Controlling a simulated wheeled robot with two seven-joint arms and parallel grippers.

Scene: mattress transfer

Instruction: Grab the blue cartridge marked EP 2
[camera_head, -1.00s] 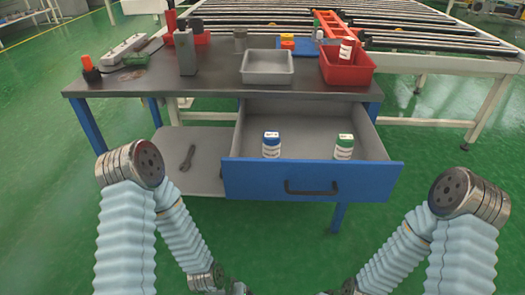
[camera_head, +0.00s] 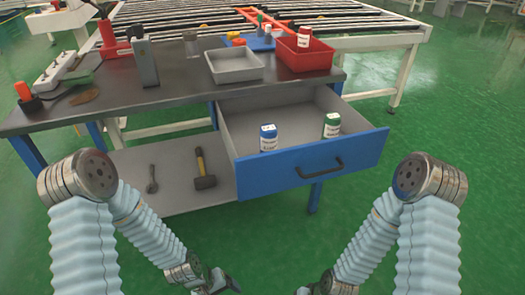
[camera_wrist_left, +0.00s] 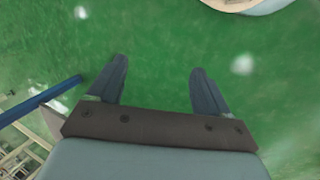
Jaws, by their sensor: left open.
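A blue-and-white cartridge (camera_head: 268,138) stands upright in the open drawer of the blue table, near the drawer's front panel; its label is too small to read. A green-and-white cartridge (camera_head: 331,126) stands to its right in the same drawer. My left gripper (camera_head: 230,284) is low at the bottom edge, in front of and below the drawer. In the left wrist view its fingers (camera_wrist_left: 157,88) are open and empty over green floor. My right arm ends at the bottom edge, and its fingers cannot be made out.
The drawer (camera_head: 315,160) sticks out toward me. On the tabletop are a grey tray (camera_head: 235,66) and a red bin (camera_head: 300,54) holding a red-and-white cartridge (camera_head: 304,37). A hammer (camera_head: 202,168) and a wrench (camera_head: 152,180) lie on the lower shelf. Green floor in front is clear.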

